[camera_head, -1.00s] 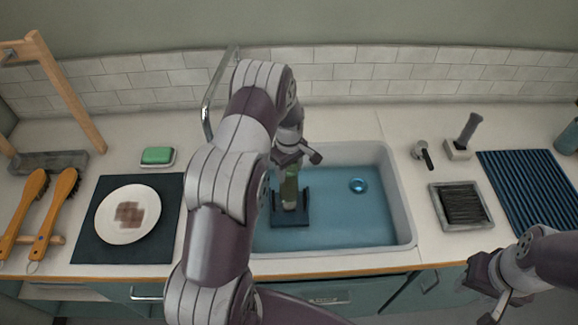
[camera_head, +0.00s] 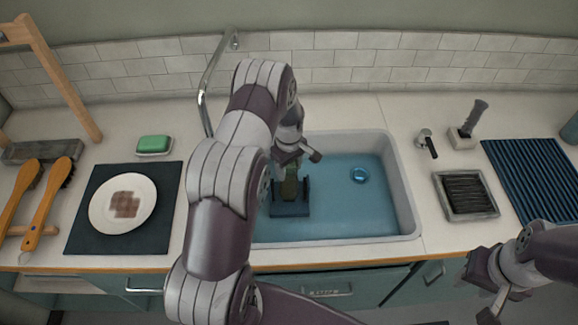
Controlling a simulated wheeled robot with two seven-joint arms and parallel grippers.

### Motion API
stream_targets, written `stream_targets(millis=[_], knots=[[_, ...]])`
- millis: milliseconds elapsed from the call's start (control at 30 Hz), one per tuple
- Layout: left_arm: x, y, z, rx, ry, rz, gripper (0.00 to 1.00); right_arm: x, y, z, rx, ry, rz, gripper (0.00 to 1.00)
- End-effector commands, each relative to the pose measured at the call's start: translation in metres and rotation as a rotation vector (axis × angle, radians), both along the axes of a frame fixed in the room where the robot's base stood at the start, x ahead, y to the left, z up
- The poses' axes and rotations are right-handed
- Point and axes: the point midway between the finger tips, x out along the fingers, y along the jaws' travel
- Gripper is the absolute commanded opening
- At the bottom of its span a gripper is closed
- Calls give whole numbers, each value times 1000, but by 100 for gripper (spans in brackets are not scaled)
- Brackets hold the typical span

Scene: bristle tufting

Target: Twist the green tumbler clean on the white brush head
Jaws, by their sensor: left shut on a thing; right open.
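The green tumbler (camera_head: 290,188) is in the sink, low over the dark blue brush base (camera_head: 291,209). My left gripper (camera_head: 290,168) is shut on the tumbler from above. The tumbler stands roughly upright between the two dark side posts of the base. The white brush head is not visible; the tumbler and gripper cover that spot. My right gripper (camera_head: 484,290) is open and empty, in front of the counter at the lower right.
The sink (camera_head: 403,215) holds blue water, with a round drain (camera_head: 359,175). A faucet (camera_head: 205,95) rises behind my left arm. A stained plate (camera_head: 123,226) lies on a dark mat (camera_head: 90,246) at left. A green soap (camera_head: 154,144), two orange-handled brushes (camera_head: 40,212) and a ribbed mat (camera_head: 535,175) flank the sink.

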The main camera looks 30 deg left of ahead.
Motion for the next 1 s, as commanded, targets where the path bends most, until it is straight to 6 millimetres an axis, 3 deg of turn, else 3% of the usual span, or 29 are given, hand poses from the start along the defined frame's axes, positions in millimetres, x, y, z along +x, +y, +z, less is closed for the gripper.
stream_targets(millis=[1000], knots=[[0, 0, -10, 0, -1, 0, 21, 0, 0, -8, 0, 0, 0, 43]])
